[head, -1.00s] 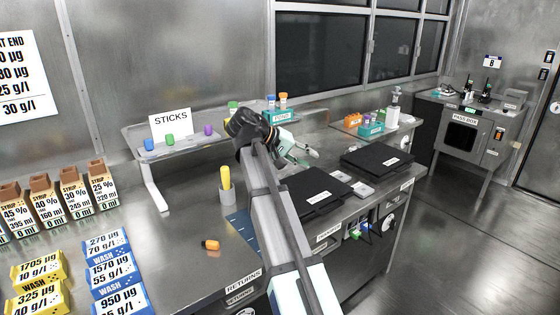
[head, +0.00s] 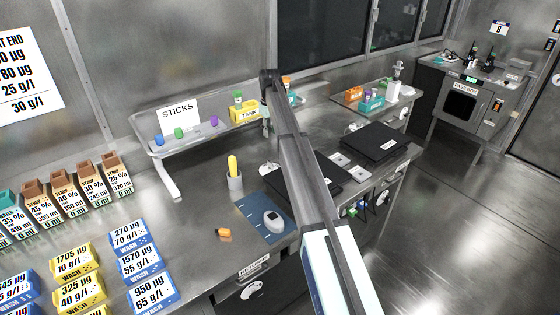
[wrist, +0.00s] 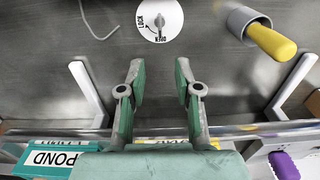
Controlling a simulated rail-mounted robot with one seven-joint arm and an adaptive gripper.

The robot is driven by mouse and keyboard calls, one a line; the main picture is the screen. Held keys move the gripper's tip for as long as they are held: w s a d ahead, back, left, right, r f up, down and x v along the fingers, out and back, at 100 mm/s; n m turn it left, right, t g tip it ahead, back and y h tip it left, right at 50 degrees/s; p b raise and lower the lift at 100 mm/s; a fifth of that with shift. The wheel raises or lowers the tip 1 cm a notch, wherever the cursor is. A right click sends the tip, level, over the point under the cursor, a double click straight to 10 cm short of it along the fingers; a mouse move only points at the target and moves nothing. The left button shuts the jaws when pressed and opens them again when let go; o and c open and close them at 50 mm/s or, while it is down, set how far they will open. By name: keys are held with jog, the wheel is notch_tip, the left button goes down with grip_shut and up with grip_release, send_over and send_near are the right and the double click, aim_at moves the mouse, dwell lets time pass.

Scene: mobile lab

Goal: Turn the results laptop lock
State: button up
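A round white dial lock (wrist: 160,18) with a dark pointer and the word LOCK shows at the top of the wrist view. What looks like the same dial lies on the bench right of the grey cup in the head view (head: 268,168). My gripper (wrist: 158,68) is open and empty, its two green-padded fingers apart, with the dial beyond the tips. In the head view the gripper is mostly hidden by my arm. One black laptop (head: 328,172) is partly behind my arm; another (head: 376,146) is closed farther right. I cannot tell which is the results laptop.
A grey cup (head: 235,183) with a yellow stick stands left of the dial. A blue mat (head: 252,222) carries a white device (head: 273,221). The sticks rack (head: 182,146) and yellow tank box (head: 245,112) stand behind. An orange item (head: 223,232) lies in front.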

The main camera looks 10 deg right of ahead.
aim_at(271, 163)
notch_tip(271, 163, down, 17)
jog(key=p, duration=0.5)
jog(key=shift+f, duration=0.15)
jog(key=shift+c, duration=0.3)
grip_shut()
